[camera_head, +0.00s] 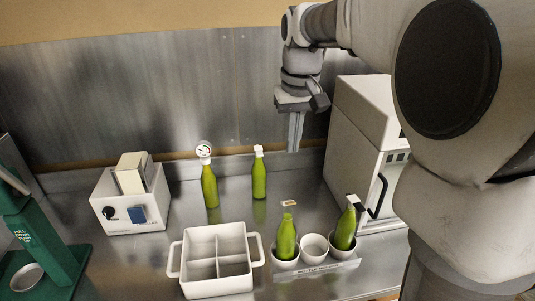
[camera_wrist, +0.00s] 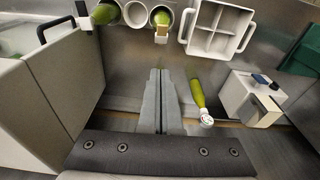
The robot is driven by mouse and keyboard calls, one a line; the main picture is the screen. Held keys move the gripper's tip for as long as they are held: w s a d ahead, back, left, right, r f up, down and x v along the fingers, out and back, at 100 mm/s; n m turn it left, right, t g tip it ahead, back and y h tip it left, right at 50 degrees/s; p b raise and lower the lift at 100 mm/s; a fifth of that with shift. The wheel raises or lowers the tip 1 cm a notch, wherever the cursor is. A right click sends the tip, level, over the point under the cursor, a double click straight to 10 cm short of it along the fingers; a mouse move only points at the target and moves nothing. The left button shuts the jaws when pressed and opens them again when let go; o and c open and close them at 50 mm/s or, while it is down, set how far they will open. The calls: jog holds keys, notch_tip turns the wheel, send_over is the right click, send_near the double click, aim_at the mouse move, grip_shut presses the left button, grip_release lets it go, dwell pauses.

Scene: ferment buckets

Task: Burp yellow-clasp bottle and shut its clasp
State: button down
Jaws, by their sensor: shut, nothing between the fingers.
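A green bottle with a pale tan-yellow clasp piece stands in the left cup of a holder; its body (camera_head: 286,240) is upright in the head view. The clasp piece (camera_head: 289,203) shows just above the neck, and in the wrist view the clasp (camera_wrist: 161,36) sits at the top edge by the bottle (camera_wrist: 160,17). I cannot tell whether the clasp is open. My gripper (camera_head: 295,148) points down, shut and empty, high above the counter and behind the holder. Its fingers also show together in the wrist view (camera_wrist: 159,71).
The holder has an empty middle cup (camera_head: 314,246) and a tilted dark-clasp bottle (camera_head: 345,230). A gauge-topped bottle (camera_head: 210,187) and a white-topped bottle (camera_head: 259,180) stand behind. A divided crate (camera_head: 185,270) is left; a white cabinet (camera_head: 355,120) is right.

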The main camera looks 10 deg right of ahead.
send_over(290, 202)
jog(key=w, duration=0.2)
notch_tip(290, 202, down, 10)
jog(key=shift+s+r, duration=0.1)
jog(key=shift+s+f, duration=0.7)
jog(key=shift+f, duration=0.05)
jog(key=shift+s+f, duration=0.4)
jog(key=shift+f, duration=0.2)
jog(key=shift+f, duration=0.1)
jog(key=shift+f+b, duration=0.1)
jog(key=shift+b, duration=0.3)
jog(key=shift+s+t, duration=0.25)
jog(key=shift+t, duration=0.05)
